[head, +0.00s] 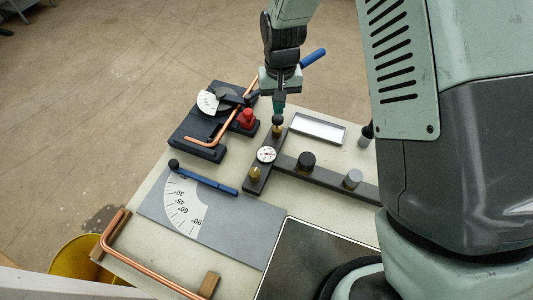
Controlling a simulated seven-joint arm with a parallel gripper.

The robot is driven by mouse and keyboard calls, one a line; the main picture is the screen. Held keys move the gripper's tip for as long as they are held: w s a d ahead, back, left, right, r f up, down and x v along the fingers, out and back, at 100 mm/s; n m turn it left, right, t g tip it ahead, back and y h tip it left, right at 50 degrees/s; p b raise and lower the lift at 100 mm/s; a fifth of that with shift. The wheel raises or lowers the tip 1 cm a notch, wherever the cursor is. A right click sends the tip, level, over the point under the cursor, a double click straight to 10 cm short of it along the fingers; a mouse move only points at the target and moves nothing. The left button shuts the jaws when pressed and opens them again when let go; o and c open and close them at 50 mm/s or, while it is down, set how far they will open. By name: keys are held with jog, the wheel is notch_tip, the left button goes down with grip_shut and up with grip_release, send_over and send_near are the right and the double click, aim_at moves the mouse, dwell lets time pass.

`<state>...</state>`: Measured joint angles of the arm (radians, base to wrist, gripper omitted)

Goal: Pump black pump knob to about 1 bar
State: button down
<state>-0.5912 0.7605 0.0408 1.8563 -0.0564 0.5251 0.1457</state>
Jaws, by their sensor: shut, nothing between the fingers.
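The black pump knob (277,119) sits on a brass stem at the far end of a dark manifold bar. My gripper (279,108) is shut and empty, pointing down, with its tips right above the knob. I cannot tell whether the tips touch it. A round white pressure gauge (266,154) is on the bar, nearer than the knob. Its needle is too small to read.
The manifold also carries a brass fitting (255,174), a black cap (307,160) and a grey cap (353,178). A white tray (318,129) lies right of the knob. A pipe bender (205,125) with a copper pipe stands left. A grey angle plate (225,220) lies in front.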

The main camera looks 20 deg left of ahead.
jog(key=shift+f, duration=0.15)
jog(key=shift+f, duration=1.75)
jog(key=shift+r, duration=1.9)
jog(key=w+a+r, duration=0.3)
jog(key=w+r, duration=0.2)
jog(key=w, duration=0.4)
jog(key=shift+s, duration=0.1)
jog(key=s+d+r, duration=0.1)
jog(key=s+d, duration=0.2)
jog(key=s, duration=0.6)
jog(key=shift+w+f, duration=0.1)
jog(key=shift+f, duration=3.1)
